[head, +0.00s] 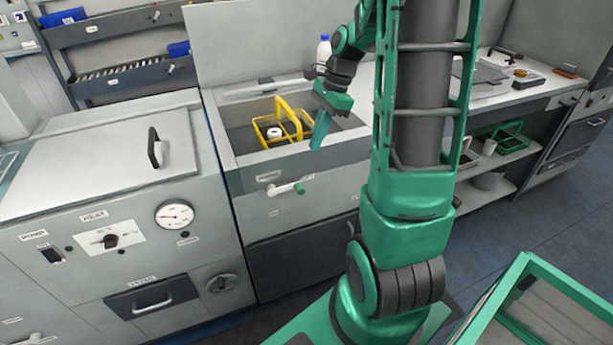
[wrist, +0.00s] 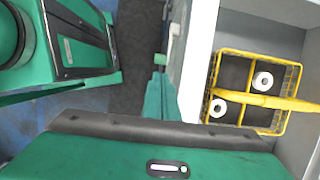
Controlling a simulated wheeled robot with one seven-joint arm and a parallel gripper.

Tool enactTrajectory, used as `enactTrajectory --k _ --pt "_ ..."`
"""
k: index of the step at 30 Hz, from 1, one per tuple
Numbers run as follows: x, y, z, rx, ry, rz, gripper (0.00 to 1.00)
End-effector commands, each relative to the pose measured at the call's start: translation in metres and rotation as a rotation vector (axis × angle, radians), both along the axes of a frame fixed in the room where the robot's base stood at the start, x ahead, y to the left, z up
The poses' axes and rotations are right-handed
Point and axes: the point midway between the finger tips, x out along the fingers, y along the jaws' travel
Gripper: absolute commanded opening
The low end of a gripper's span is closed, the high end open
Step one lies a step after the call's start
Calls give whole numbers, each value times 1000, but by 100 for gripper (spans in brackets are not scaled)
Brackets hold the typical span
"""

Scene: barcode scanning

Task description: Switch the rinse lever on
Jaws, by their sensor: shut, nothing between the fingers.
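The rinse lever (head: 284,188) is a pale handle with a green tip on the front panel below the sink. It lies roughly level, with its green tip to the right. In the wrist view a small green tip (wrist: 160,59) shows just beyond my fingers, beside the counter front. My gripper (head: 320,132) is shut and empty, pointing down near the sink's front edge, above and to the right of the lever. In the wrist view my gripper (wrist: 161,97) shows its fingers together. I see no clear contact with the lever.
A yellow wire basket (head: 281,125) with white-topped items sits in the sink (head: 240,138). A white bottle with a blue cap (head: 323,50) stands behind. A cabinet with a heat knob (head: 110,241) and gauge (head: 175,215) is at left. The floor in front is partly covered by my base.

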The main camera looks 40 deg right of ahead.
Motion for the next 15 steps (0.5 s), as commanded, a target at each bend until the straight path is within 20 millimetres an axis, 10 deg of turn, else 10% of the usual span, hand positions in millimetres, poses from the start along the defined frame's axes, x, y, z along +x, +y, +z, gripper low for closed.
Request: enactTrajectory --k 15 --pt "7 29 -89 2 5 3 0"
